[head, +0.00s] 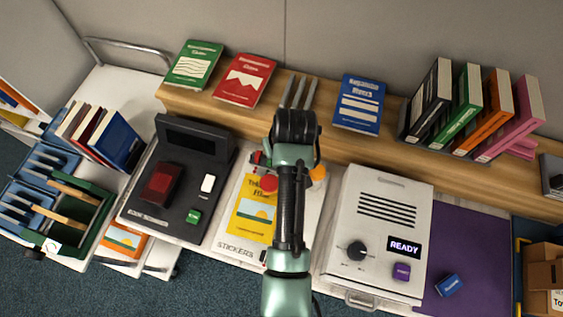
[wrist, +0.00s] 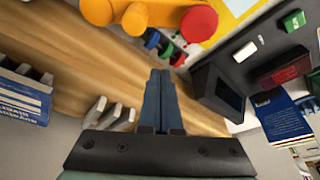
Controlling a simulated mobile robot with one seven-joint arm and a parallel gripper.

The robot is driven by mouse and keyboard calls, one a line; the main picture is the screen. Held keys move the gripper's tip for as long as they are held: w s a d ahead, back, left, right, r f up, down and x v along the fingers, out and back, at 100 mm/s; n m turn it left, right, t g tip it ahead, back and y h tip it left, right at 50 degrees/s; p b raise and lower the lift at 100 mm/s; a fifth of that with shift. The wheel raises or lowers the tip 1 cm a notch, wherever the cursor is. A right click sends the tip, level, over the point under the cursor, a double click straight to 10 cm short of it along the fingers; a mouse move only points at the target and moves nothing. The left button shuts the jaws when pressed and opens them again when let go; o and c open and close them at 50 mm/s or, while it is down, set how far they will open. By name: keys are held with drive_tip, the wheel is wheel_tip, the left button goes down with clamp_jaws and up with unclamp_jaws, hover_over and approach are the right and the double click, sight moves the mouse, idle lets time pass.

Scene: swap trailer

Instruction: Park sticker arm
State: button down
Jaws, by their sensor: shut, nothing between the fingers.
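The sticker station (head: 232,240) is a white board with a yellow picture sheet (head: 250,215) on it, left of my arm. Its orange sticker arm (head: 318,173) with a red round end (head: 268,183) is partly hidden behind my arm in the head view. In the wrist view the orange arm (wrist: 137,17) and red end (wrist: 199,23) show at the top, just beyond my fingertips. My gripper (wrist: 160,73) is shut and empty, pointing towards the station over the wooden shelf. In the head view my wrist hides the fingers.
Grey upright dividers (head: 298,92) stand on the wooden shelf (head: 215,105) beside my wrist. A black machine (head: 140,205) lies left and a white machine (head: 378,215) reading READY lies right. Books (head: 358,103) line the shelf. Small coloured knobs (wrist: 165,48) sit close to my fingertips.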

wheel_tip(320, 180, down, 6)
drive_tip(key=s+p, duration=0.1)
drive_tip(key=p, duration=0.1)
drive_tip(key=shift+s+d+p, duration=0.3)
drive_tip(key=shift+s+p, duration=0.05)
drive_tip(key=shift+p, duration=0.05)
drive_tip(key=shift+s+r+n+p, duration=0.15)
drive_tip(key=shift+s+n+p, duration=0.15)
drive_tip(key=shift+s+n, duration=0.3)
idle(0.3)
drive_tip(key=shift+s+d+n+y, duration=0.15)
drive_tip(key=shift+s+n+y, duration=0.3)
drive_tip(key=shift+n, duration=0.25)
drive_tip(key=s+n, duration=0.1)
drive_tip(key=s+n+p, duration=0.1)
drive_tip(key=shift+d+n+g+y, duration=0.25)
drive_tip(key=shift+d+n+g, duration=0.05)
drive_tip(key=shift+d+g, duration=0.1)
drive_tip(key=shift+s+d+n+g+y, duration=0.15)
drive_tip(key=shift+s+d+n+g, duration=0.1)
drive_tip(key=shift+s+d+n, duration=0.4)
drive_tip(key=shift+s+d+n+g+y, duration=0.1)
drive_tip(key=shift+s+d+n+g, duration=0.25)
drive_tip(key=shift+n, duration=0.6)
drive_tip(key=shift+s+d+n+g+y, duration=0.15)
drive_tip(key=shift+s+d+n, duration=0.25)
drive_tip(key=shift+s+n, duration=0.35)
